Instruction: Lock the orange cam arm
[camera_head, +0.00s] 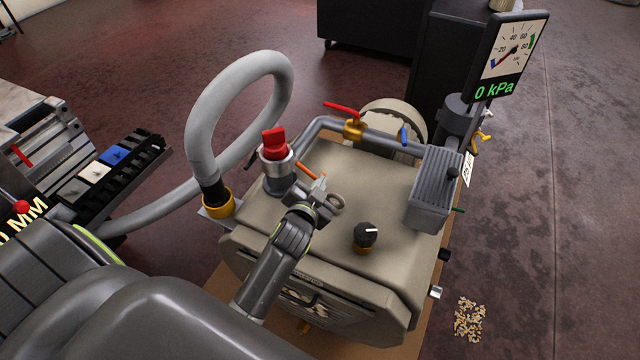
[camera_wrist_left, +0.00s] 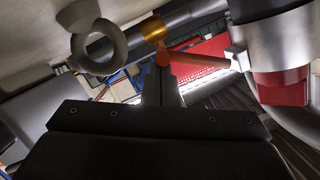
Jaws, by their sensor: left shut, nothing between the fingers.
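The orange cam arm (camera_head: 306,169) sticks out sideways from the silver coupling (camera_head: 277,168), which has a red cap (camera_head: 274,142) on top. In the left wrist view the orange arm (camera_wrist_left: 205,61) runs from the coupling (camera_wrist_left: 268,50) to a rounded end close to my fingertips. My left gripper (camera_head: 322,184) is beside the arm's outer end in the head view. Its fingers (camera_wrist_left: 163,80) are shut with nothing between them. I cannot tell whether a finger touches the arm. My right gripper is not in view.
A metal lifting ring (camera_head: 336,201) stands close to my left gripper. A dark knob (camera_head: 365,236), a grey hose (camera_head: 196,120), and a pipe with a red-handled valve (camera_head: 353,128) surround the machine top. The gauge (camera_head: 508,55) reads 0 kPa.

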